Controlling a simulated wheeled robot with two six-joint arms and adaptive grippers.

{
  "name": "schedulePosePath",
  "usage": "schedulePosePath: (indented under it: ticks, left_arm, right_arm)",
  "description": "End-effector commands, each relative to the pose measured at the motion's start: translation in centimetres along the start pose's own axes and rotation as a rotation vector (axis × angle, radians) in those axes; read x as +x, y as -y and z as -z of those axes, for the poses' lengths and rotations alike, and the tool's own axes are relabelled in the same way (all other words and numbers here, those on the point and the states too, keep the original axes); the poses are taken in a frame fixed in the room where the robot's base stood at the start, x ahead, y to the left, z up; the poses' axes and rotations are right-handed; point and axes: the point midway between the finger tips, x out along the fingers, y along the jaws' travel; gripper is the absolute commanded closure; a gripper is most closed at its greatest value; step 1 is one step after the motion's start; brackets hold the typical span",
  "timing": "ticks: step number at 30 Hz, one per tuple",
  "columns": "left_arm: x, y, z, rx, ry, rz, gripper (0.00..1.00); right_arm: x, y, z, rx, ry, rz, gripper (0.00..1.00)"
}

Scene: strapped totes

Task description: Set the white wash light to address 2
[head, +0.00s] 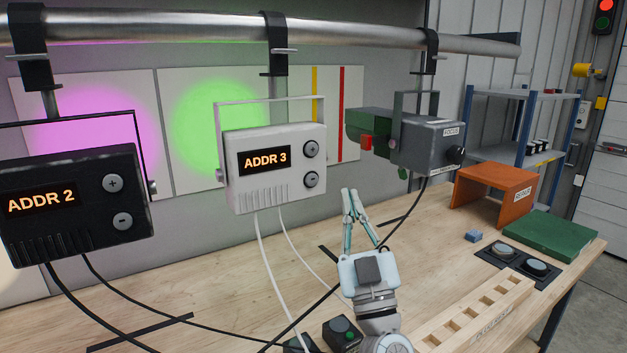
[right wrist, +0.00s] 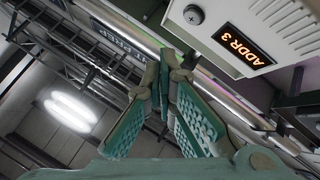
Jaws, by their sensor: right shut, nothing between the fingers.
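The white wash light (head: 240,145) hangs from the pipe, and its display (head: 265,160) reads ADDR 3. Its plus button (head: 311,149) sits above its minus button (head: 312,180), right of the display. The right wrist view shows the white light's underside and face (right wrist: 285,25) at top right, with one round button (right wrist: 194,14). My right gripper (head: 352,192) is shut and empty, pointing up, below and right of the minus button in the head view and apart from the light. The right wrist view shows its fingertips (right wrist: 172,62) together. My left gripper is out of view.
A black wash light (head: 75,200) reading ADDR 2 hangs at left. A grey fixture (head: 430,140) hangs at right. Cables drop to the wooden bench (head: 230,285). An orange stand (head: 490,190), green block (head: 548,234) and slotted wooden rack (head: 485,310) stand at right.

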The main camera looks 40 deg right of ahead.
Motion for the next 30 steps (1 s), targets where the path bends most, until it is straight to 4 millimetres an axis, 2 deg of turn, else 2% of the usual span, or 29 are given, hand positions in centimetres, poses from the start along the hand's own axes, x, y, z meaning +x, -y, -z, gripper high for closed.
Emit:
schedulePosePath:
  ticks: [5,14,19,30]
  left_arm:
    - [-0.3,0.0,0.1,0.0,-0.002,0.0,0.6]
    - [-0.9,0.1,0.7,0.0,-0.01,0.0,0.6]
    - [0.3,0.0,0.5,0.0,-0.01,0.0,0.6]
    - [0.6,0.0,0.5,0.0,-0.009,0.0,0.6]
  right_arm:
    - [1.0,0.5,-0.6,0.0,0.003,-0.004,1.0]
    - [4.0,2.7,-2.9,0.0,0.003,-0.004,1.0]
    - [5.1,3.9,-4.2,0.0,0.003,-0.003,1.0]
    - [6.0,4.4,-4.5,-0.001,0.003,0.0,1.0]
